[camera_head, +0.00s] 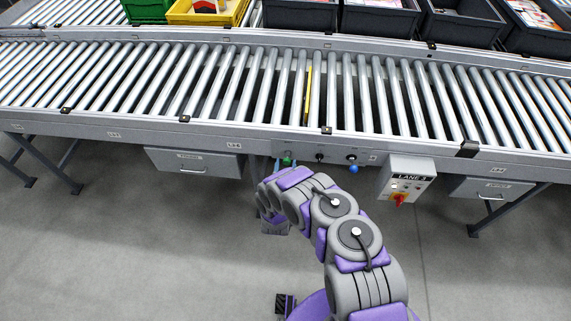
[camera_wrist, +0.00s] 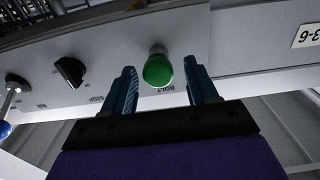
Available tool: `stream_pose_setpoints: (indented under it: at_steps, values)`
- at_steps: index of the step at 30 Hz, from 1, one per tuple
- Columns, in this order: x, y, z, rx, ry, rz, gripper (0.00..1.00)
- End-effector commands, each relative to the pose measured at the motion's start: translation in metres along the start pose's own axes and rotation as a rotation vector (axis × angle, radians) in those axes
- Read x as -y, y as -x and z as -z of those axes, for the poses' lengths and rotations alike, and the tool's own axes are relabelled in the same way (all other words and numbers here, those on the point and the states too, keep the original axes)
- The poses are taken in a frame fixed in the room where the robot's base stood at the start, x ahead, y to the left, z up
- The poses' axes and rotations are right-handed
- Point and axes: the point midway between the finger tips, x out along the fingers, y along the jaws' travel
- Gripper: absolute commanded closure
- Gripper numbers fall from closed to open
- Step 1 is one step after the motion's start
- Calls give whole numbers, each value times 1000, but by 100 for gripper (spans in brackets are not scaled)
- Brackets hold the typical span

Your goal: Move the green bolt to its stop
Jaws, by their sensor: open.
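The green bolt (camera_wrist: 158,70) has a round green knob on a short pale stem, set in the grey side panel of the conveyor. In the wrist view it lies between the two blue fingers of my gripper (camera_wrist: 161,90), with a gap on each side. My gripper is open and not touching it, as far as I can tell. In the head view the bolt (camera_head: 287,160) shows as a small green spot just beyond my gripper (camera_head: 277,168). A label on the panel under the knob is partly hidden.
A black knob (camera_wrist: 70,71) and a blue-ended lever (camera_wrist: 5,128) sit left of the bolt in the wrist view. A control box (camera_head: 408,178) with a red switch hangs right of them in the head view. A drawer (camera_head: 195,163) hangs left. Rollers (camera_head: 230,80) run above; the floor is clear.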

Motion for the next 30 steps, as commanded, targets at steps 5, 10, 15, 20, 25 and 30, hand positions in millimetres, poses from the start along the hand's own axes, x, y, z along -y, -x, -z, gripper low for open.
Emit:
stream_pose_setpoints:
  at_steps: [5, 10, 15, 20, 25, 30]
  values:
    - [0, -17, 0, 1, -1, 1, 42]
    - [3, -21, 0, 0, 3, 2, 42]
    - [3, -21, 0, 0, 3, 2, 42]
    - [2, -21, 0, 0, 2, 2, 55]
    - [1, -21, 1, 0, 1, 1, 71]
    - [2, -21, 1, -1, 1, 1, 88]
